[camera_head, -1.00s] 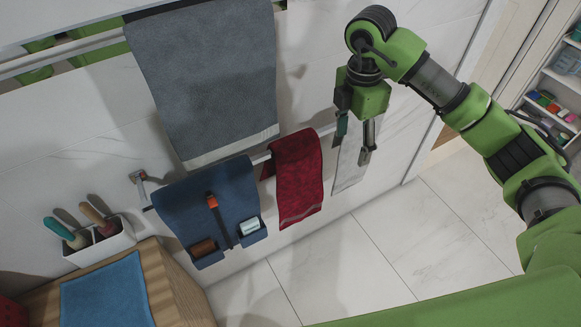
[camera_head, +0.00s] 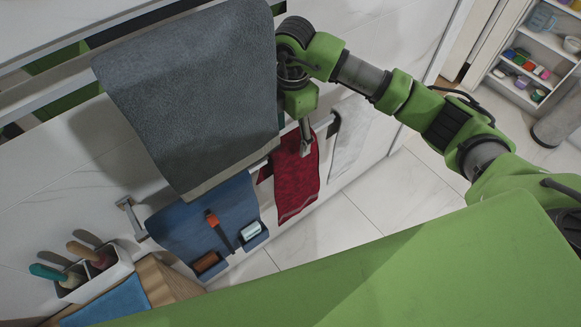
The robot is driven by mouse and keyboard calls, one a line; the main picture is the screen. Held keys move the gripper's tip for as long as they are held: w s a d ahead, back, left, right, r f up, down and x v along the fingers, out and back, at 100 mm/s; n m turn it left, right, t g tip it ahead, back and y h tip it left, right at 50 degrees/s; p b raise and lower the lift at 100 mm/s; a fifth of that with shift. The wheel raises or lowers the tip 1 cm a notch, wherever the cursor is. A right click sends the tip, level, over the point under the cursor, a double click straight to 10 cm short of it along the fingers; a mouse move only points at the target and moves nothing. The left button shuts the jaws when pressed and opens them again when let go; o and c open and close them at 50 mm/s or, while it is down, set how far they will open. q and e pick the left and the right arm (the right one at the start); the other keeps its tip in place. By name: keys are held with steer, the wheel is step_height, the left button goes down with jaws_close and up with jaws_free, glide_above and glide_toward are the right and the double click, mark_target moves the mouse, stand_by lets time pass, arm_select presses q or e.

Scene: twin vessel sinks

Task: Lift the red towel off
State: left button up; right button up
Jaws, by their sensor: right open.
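The red towel (camera_head: 296,184) hangs folded over a wall rail, between the blue hanging organizer and a pale strip of cloth. My right gripper (camera_head: 305,146) points down at the top of the red towel, in front of its upper part. One fingertip shows against the towel; the other is hidden, so I cannot tell whether the towel lies between the fingers. The gripper is open. My left gripper is not in view.
A large grey towel (camera_head: 190,95) hangs close to the left of my right gripper. The blue organizer (camera_head: 185,222) hangs below it. A white holder (camera_head: 95,277) with brushes is at lower left. Shelves (camera_head: 530,60) stand at upper right. Tiled floor is free below the rail.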

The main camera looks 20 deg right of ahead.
steer(key=shift+w+a+f, duration=0.1)
steer(key=shift+w+f, duration=0.05)
steer(key=shift+f, duration=0.65)
steer(key=f, duration=0.1)
steer(key=f+p, duration=0.2)
steer(key=f, duration=0.1)
steer(key=shift+s+a+f, duration=0.1)
steer(key=shift+s, duration=0.15)
steer(key=shift+f+p, duration=0.3)
steer(key=shift+f, duration=0.2)
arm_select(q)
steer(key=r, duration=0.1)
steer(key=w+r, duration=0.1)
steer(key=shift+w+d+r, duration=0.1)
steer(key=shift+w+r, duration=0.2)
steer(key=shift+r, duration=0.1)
arm_select(e)
steer(key=shift+w, duration=0.1)
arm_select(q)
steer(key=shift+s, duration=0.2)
arm_select(e)
jaws_close()
